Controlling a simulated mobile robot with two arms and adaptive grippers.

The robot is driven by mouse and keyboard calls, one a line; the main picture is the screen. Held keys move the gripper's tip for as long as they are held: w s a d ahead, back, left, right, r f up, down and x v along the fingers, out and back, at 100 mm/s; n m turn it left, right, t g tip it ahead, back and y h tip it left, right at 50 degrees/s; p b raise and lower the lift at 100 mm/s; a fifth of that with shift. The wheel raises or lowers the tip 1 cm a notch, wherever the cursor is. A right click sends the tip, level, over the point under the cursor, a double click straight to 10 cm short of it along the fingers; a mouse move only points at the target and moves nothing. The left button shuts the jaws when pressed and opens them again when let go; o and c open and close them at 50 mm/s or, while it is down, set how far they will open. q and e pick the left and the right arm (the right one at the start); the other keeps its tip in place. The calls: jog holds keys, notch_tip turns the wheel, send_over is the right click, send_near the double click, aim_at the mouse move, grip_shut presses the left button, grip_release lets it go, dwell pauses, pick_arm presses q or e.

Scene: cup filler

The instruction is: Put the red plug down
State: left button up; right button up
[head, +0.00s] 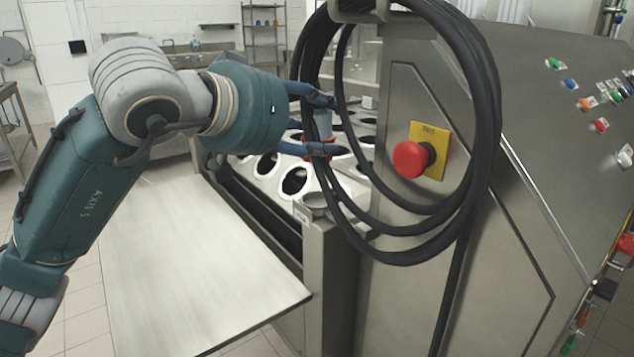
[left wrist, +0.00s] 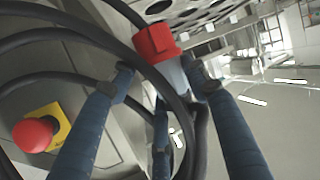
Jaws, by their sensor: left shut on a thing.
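The red plug (left wrist: 157,42) has a red head and a grey body. My left gripper (left wrist: 162,80) is shut on the grey body, with its blue fingers around it. In the head view the plug (head: 323,124) is partly hidden by the fingers and the black cable coil. There my left gripper (head: 330,126) reaches in from the left, with its fingertips at the coil's left side, above the machine's row of round holes. My right gripper is not in view.
The black cable coil (head: 487,120) hangs on the front of the steel machine. A red emergency button (head: 410,159) on a yellow plate sits to its inside. White cup holders (head: 268,180) lie below the gripper. A bare metal shelf (head: 190,260) juts out at the left.

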pick_arm(q)
notch_tip(320, 180, down, 4)
jog(key=shift+f, duration=0.1)
notch_tip(320, 180, down, 3)
jog(key=shift+d+b, duration=0.1)
jog(key=shift+b, duration=0.4)
jog(key=shift+f, duration=0.4)
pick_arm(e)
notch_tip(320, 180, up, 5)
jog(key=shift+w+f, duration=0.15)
